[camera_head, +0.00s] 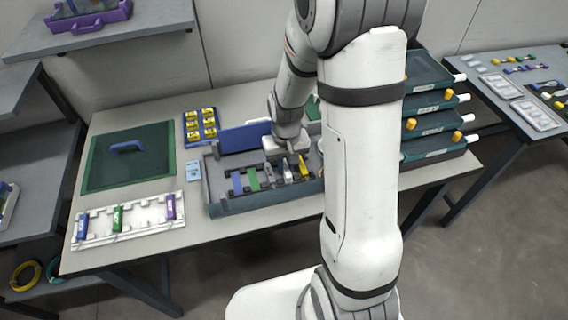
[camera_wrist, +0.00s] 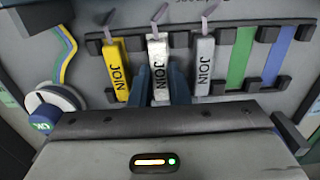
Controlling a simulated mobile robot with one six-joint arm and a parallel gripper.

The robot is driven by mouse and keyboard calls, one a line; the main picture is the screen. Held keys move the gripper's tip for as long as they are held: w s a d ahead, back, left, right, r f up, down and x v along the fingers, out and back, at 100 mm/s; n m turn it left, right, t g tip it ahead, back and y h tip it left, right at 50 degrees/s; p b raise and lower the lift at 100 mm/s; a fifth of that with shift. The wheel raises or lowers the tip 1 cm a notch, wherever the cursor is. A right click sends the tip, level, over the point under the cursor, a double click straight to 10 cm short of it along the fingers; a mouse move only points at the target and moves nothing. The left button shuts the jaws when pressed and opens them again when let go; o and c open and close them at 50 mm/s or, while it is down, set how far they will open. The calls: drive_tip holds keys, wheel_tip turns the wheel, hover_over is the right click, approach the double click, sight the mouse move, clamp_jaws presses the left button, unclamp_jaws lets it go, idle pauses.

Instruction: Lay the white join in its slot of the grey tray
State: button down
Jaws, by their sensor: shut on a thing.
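The white join (camera_wrist: 158,68) is between the two blue fingers of my gripper (camera_wrist: 163,86), which is shut on it. It lines up with a dark slotted holder in the grey tray (camera_head: 265,199), between the yellow join (camera_wrist: 115,70) and the grey join (camera_wrist: 204,65). I cannot tell whether the white join rests fully in its slot or is held slightly above it. In the head view my gripper (camera_head: 290,158) is low over the tray, and the white join is small and partly hidden there.
A green strip (camera_wrist: 240,57) and a blue strip (camera_wrist: 278,55) lie beside the grey join. A round white knob (camera_wrist: 48,112) stands near the yellow join. Dark green stacked trays (camera_head: 435,122) rise at the right. A white rack (camera_head: 140,218) and green mat (camera_head: 128,158) are at left.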

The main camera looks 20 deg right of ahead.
sight(286, 167)
drive_tip(key=shift+f, duration=0.1)
drive_tip(key=shift+f, duration=0.15)
drive_tip(key=c, duration=1.4)
unclamp_jaws()
wheel_tip(286, 167, up, 12)
drive_tip(key=s+r+t, duration=0.1)
drive_tip(key=s+r, duration=0.1)
drive_tip(key=s, duration=0.2)
drive_tip(key=s+r, duration=0.3)
drive_tip(key=s, duration=0.2)
drive_tip(key=s+r+t, duration=0.1)
drive_tip(key=s+r, duration=0.1)
drive_tip(key=s, duration=0.3)
drive_tip(key=shift+a+r+t+p, duration=0.15)
drive_tip(key=shift+r+t+p, duration=0.15)
drive_tip(key=shift+r, duration=0.1)
